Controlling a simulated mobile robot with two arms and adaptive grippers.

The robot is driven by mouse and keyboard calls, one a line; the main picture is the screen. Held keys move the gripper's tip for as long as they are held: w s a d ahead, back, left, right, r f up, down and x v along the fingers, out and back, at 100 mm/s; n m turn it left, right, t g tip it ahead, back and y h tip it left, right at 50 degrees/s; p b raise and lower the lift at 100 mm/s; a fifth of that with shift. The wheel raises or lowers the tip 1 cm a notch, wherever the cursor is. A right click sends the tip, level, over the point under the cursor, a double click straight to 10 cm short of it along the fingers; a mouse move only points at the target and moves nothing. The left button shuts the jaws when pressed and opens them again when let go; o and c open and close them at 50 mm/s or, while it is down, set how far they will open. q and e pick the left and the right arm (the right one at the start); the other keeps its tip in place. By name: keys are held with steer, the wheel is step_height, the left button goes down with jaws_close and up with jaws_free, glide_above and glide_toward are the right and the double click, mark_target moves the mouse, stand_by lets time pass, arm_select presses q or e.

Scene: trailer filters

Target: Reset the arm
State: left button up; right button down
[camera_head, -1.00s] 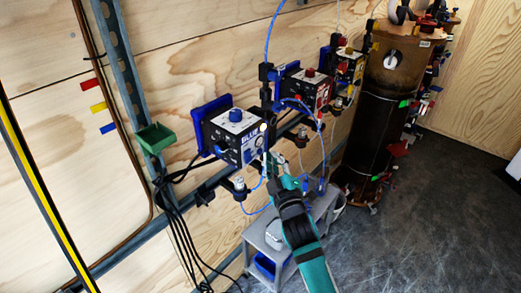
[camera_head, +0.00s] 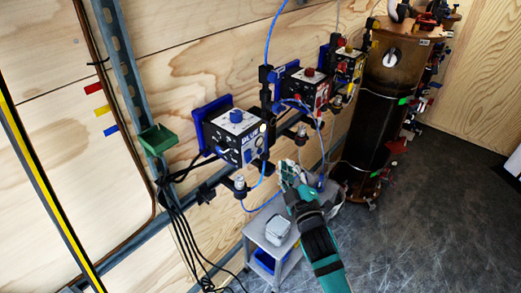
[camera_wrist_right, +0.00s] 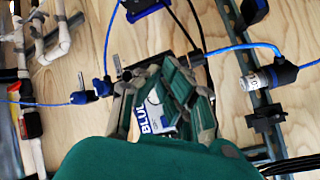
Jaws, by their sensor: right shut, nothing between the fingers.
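My right gripper (camera_head: 288,170) shows in the head view at the end of my teal and black arm. It is shut and empty, in front of the rail and above the grey step stool (camera_head: 258,232). In the right wrist view its fingers (camera_wrist_right: 163,75) partly cover the pump box labelled BLUE (camera_wrist_right: 155,115). In the head view that box (camera_head: 234,140) is on the wall rail, left of the gripper and apart from it. My left gripper is not in view.
Red (camera_head: 305,92) and yellow (camera_head: 348,68) units sit further along the rail. A dark brown cylinder (camera_head: 378,110) stands at the right. Blue tubes and black cables hang near the rail.

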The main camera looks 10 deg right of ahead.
stand_by(0.6)
steer(key=s+f+m+g, duration=0.1)
steer(key=s+f+g, duration=0.25)
steer(key=f, duration=0.85)
steer(key=s+f+m+g, duration=0.15)
steer(key=s+f, duration=0.35)
steer(key=f, duration=0.7)
steer(key=s+f+m+g, duration=0.1)
steer(key=s+f+g, duration=0.3)
steer(key=f, duration=0.8)
steer(key=s+f+m+g, duration=0.2)
steer(key=s+f+g, duration=0.2)
steer(key=s+f, duration=0.95)
steer(key=s+d+f+g, duration=0.1)
steer(key=s+f, duration=0.1)
steer(key=s, duration=0.6)
steer(key=s+d+f+m+g, duration=0.1)
steer(key=s+d+f+g, duration=0.1)
steer(key=s, duration=0.5)
steer(key=s+d+f+m+g, duration=0.1)
steer(key=s+f, duration=0.3)
steer(key=s, duration=0.4)
steer(key=shift+s+d+f+g, duration=0.15)
steer(key=shift+s+d+g, duration=0.15)
steer(key=shift+d+g, duration=0.1)
